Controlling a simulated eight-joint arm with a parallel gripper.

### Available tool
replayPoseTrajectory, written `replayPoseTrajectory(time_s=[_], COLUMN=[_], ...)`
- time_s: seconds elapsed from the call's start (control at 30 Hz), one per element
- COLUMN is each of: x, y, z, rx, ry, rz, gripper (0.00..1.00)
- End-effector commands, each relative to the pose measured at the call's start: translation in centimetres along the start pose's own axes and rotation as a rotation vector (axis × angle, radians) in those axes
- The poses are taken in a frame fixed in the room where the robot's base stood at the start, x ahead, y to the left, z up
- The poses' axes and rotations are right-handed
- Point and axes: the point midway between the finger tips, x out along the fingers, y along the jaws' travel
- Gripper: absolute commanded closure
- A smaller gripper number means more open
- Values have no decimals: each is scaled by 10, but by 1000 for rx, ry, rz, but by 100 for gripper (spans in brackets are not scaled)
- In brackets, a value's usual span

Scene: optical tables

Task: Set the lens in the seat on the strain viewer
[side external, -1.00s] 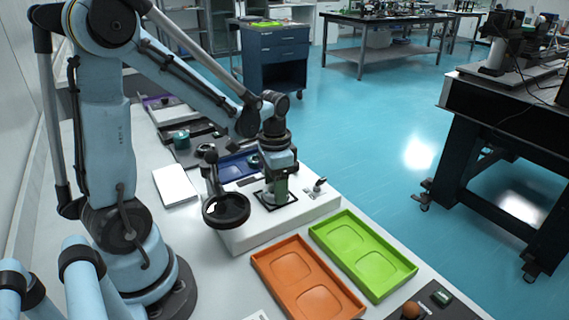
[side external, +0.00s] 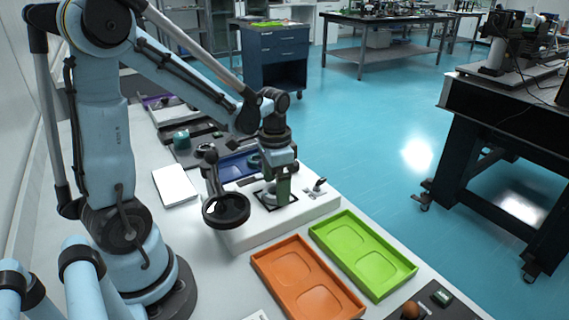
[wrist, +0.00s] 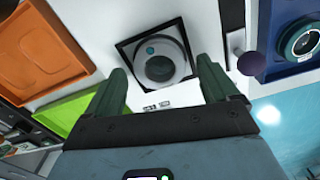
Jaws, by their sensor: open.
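The strain viewer is a white box (side external: 270,226) on the bench with a black handwheel-like ring at its left side. On its top, a black square (wrist: 122,50) frames a round grey-white piece (wrist: 181,61) with a dark round centre and a small teal dot. This is the seat area; I cannot tell whether the dark centre is the lens. My gripper (wrist: 162,66) is open, its two green fingers apart near the round piece, with nothing seen between them. In the side external view, my gripper (side external: 283,198) is low over the black square and hides part of it.
An orange tray (side external: 289,245) and a green tray (side external: 340,228) lie in front of the viewer. A blue tray (wrist: 286,71) holding a ringed round part (wrist: 305,42) is beside it. A knobbed lever (wrist: 248,62) stands close to the fingers. A white pad (side external: 175,186) lies left.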

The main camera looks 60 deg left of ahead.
Motion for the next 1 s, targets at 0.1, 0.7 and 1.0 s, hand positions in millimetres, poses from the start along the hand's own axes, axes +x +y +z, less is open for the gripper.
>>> replayPoseTrajectory(time_s=[0.1,0.7,1.0], x=[-15,-101,-113], y=[0,0,7], z=[0,0,1], rx=[0,0,-7], ry=[0,0,29], rz=[0,0,-15], gripper=[13,13,13])
